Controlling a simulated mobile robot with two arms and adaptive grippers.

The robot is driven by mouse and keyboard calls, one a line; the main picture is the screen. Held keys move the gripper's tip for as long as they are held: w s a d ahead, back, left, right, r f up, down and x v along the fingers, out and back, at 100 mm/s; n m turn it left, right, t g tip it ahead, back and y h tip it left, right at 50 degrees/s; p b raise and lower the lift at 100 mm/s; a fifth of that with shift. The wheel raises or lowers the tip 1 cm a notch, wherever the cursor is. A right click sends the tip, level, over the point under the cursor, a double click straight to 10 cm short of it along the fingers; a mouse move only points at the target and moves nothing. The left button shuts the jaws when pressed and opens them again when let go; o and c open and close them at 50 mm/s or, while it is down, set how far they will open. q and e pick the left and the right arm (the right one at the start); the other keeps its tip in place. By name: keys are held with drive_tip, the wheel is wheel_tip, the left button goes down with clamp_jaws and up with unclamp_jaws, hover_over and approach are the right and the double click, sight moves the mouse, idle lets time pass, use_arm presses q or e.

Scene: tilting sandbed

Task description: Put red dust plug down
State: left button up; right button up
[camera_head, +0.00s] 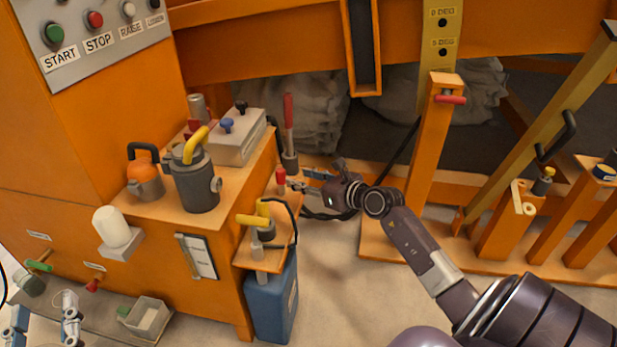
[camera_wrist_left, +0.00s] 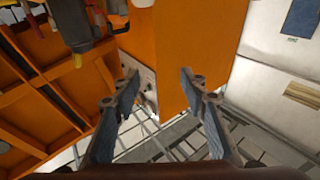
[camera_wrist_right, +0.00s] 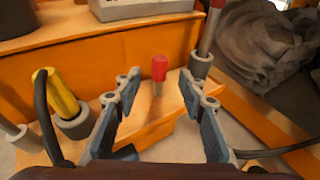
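The red dust plug (camera_wrist_right: 159,68) has a red cap on a paler stem. It stands upright at the orange shelf (camera_wrist_right: 175,105) in the right wrist view, and its lower end meets the shelf. It also shows in the head view (camera_head: 281,178), just left of my right gripper (camera_head: 300,181). In the right wrist view my right gripper (camera_wrist_right: 158,85) is open, with the plug seen between its spread fingers and not visibly touching either. My left gripper (camera_wrist_left: 158,82) is open and empty in the left wrist view. Part of the left arm shows at the head view's lower left.
A yellow-handled coupling (camera_head: 262,222) stands on the same shelf, above a blue canister (camera_head: 272,300). A red-handled lever (camera_head: 289,125) rises behind the plug. A grey jug (camera_head: 196,182) and a grey box (camera_head: 236,140) stand on the orange cabinet. An orange post (camera_head: 432,150) stands to the right.

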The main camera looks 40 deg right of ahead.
drive_tip(key=s+a+r+m+t+y, duration=0.1)
drive_tip(key=s+a+r+m+t, duration=0.25)
drive_tip(key=a+r+m, duration=0.4)
drive_tip(key=s+a+r+m+t+y, duration=0.2)
drive_tip(key=s+a+r+m, duration=0.25)
drive_tip(key=a+m, duration=0.55)
use_arm(q)
drive_tip(key=f, duration=0.1)
drive_tip(key=f+g, duration=0.1)
drive_tip(key=f, duration=0.1)
drive_tip(key=shift+a+f+g+y, duration=0.2)
drive_tip(key=shift+f+g+y, duration=0.1)
drive_tip(key=shift+y, duration=0.1)
use_arm(e)
drive_tip(key=s+a+f+m+g, duration=0.1)
drive_tip(key=s+a+m, duration=0.2)
drive_tip(key=a+m, duration=0.4)
drive_tip(key=s+a+f+m+g, duration=0.1)
drive_tip(key=s+a+m, duration=0.3)
drive_tip(key=m, duration=0.6)
drive_tip(key=a, duration=0.2)
drive_tip(key=shift+a+h, duration=0.35)
drive_tip(key=shift+h, duration=0.05)
drive_tip(key=shift+s+f+g, duration=0.1)
drive_tip(key=shift+g, duration=0.15)
